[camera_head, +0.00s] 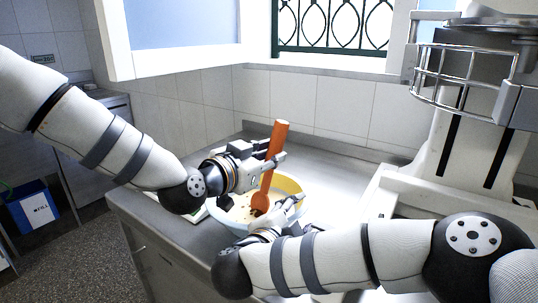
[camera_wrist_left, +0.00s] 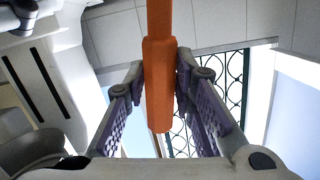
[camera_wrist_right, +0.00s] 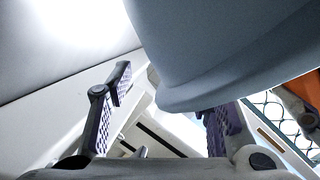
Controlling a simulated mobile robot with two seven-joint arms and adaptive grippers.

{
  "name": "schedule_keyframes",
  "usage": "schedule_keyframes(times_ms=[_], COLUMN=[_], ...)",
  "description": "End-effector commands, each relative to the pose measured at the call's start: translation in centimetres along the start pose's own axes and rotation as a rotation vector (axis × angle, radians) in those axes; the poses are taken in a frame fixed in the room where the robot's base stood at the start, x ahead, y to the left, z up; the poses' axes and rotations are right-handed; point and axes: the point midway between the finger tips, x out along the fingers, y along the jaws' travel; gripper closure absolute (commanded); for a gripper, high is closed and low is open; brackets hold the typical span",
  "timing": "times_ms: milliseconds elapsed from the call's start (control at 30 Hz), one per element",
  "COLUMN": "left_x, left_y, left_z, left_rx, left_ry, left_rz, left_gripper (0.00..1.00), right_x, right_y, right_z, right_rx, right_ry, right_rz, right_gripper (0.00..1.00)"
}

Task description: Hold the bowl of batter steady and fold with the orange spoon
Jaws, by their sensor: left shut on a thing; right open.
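My left gripper (camera_head: 268,158) is shut on the handle of the orange spoon (camera_head: 278,138). The spoon leans slightly, its lower end down in the bowl. In the left wrist view the spoon (camera_wrist_left: 159,85) sits between both fingers. The bowl (camera_head: 291,184) has a yellow inside and pale blue outside; speckled batter (camera_head: 241,208) shows in it. My right gripper (camera_head: 286,208) is open at the bowl's near right side. In the right wrist view the bowl's wall (camera_wrist_right: 235,45) looms above the fingers, close to the right-hand one; I cannot tell if they touch.
The bowl stands on a metal counter (camera_head: 330,155) against a tiled wall. A large white mixer-like machine (camera_head: 480,130) with a wire guard stands at the right. A blue bin (camera_head: 33,207) is on the floor at far left. The counter behind the bowl is clear.

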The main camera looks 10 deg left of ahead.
Motion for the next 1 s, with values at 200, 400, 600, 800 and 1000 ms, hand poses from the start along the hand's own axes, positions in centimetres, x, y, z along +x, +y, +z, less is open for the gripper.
schedule_keyframes(times_ms=[200, 400, 600, 800, 1000], left_x=[-0.3, -0.8, -1.0, -0.9, -0.9], left_y=[-0.1, -0.4, -0.4, -0.4, -0.4], left_z=[-1.0, -2.7, -3.2, -3.0, -3.0], left_rx=[0.005, 0.012, 0.014, 0.014, 0.014], left_ry=[0.014, 0.035, 0.042, 0.039, 0.039], left_rz=[-0.003, -0.009, -0.010, -0.010, -0.010], left_gripper=[1.00, 1.00, 1.00, 1.00, 1.00], right_x=[-0.5, -1.5, -1.9, -1.8, -1.8], right_y=[-0.2, -0.3, -0.1, 0.0, 0.0], right_z=[-0.1, -0.2, -0.1, 0.0, 0.0], right_rx=[0.000, 0.001, 0.001, 0.000, 0.000], right_ry=[0.001, 0.002, 0.002, 0.001, 0.001], right_rz=[-0.003, -0.006, -0.003, -0.001, -0.001], right_gripper=[0.53, 0.53, 0.53, 0.53, 0.53])
